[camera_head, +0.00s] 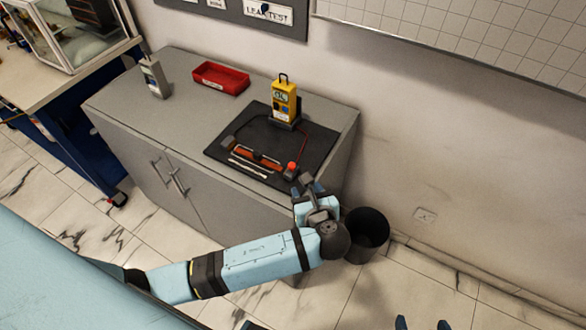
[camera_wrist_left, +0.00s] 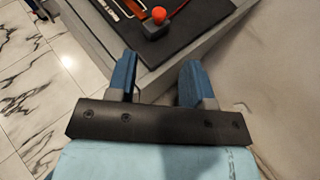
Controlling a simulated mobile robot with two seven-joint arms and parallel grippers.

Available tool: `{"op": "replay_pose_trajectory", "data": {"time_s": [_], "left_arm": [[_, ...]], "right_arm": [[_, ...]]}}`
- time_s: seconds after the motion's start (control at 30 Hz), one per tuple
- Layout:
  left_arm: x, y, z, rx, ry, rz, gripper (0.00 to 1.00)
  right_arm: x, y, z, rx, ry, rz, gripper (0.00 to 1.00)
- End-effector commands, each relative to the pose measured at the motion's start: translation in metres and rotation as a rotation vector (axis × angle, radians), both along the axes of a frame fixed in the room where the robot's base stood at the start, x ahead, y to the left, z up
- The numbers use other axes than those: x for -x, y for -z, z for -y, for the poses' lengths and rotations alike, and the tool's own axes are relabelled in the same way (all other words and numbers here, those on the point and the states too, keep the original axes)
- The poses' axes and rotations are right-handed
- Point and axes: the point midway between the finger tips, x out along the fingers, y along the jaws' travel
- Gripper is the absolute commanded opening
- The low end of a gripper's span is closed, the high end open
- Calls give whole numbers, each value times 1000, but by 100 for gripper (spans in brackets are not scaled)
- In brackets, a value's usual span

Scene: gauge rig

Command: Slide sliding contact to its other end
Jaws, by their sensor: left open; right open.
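The sliding contact, a grey block with a red knob (camera_head: 292,166), stands at the right end of a brown coil (camera_head: 257,160) with dark ends on a black mat (camera_head: 228,150). In the left wrist view the red knob (camera_wrist_left: 159,14) is at the top, beyond the fingers. My left gripper (camera_head: 309,186) is open and empty, near the cabinet's front right corner and apart from the knob. Its two blue fingers (camera_wrist_left: 160,72) are spread. My right gripper (camera_head: 422,323) is open at the bottom edge, with only its blue fingertips showing, far from the cabinet.
A yellow meter (camera_head: 284,99) with leads stands at the back of the mat. A red tray (camera_head: 220,78) and a grey device (camera_head: 155,79) stand further left on the cabinet (camera_head: 135,101). A black bin (camera_head: 367,235) stands on the floor beside my left gripper.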

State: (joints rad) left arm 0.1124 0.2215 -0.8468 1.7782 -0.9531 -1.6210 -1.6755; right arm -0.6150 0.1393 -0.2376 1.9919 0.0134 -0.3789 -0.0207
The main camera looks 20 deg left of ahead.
Motion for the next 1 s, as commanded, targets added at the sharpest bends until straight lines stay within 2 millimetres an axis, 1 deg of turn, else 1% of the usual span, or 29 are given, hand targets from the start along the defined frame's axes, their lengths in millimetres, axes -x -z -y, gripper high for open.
{"op": "replay_pose_trajectory", "data": {"time_s": [0.17, 0.4, 0.6, 0.8, 1.0], "left_arm": [[-18, 9, -16, -1, -2, 0, 47], [-55, 29, -48, 0, -3, -1, 47], [-79, 44, -69, 3, -3, -2, 47], [-92, 50, -79, 4, -2, -1, 47], [-94, 52, -81, 6, -1, 0, 47]], "right_arm": [[-1, -2, 1, 1, 0, 2, 91], [-2, -3, 2, 2, 3, 6, 91], [-2, -3, 2, 1, 3, 7, 91], [-2, -3, 2, 1, 3, 7, 91], [-2, -2, 2, 2, 3, 5, 91]]}}
